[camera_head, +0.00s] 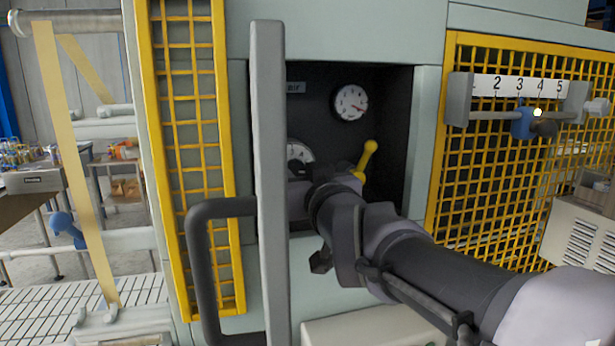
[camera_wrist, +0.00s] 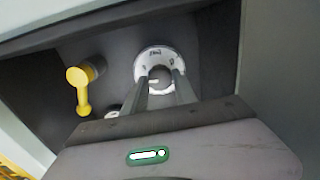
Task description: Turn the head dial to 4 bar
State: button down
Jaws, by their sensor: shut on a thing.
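The head dial, a dark knob on a white scale plate (camera_wrist: 152,60), sits in the dark recess in the wrist view. My gripper (camera_wrist: 164,84) is shut on the knob, one finger on each side. A short white mark shows on the knob, but the scale figures are too small to read. In the head view the white scale of the dial (camera_head: 299,152) shows above my gripper (camera_head: 296,180), partly hidden by the grey door edge and my wrist. A round white gauge (camera_head: 351,102) with a red needle is above and right of the dial.
A yellow lever (camera_head: 367,157) stands close right of my gripper; it also shows in the wrist view (camera_wrist: 78,88). The open door's grey edge (camera_head: 268,120) and dark handle (camera_head: 198,265) stand in front. A numbered scale with a blue slider (camera_head: 522,123) is at right.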

jog(key=n+b, duration=0.4)
jog(key=shift+f+n, duration=0.15)
jog(key=shift+n, duration=0.15)
jog(key=n+b, duration=0.1)
jog(key=n, duration=0.2)
jog(key=shift+r+n+b, duration=0.2)
jog(key=shift+n+b, duration=0.35)
jog(key=shift+n, duration=1.25)
jog(key=c, duration=1)
grip_release()
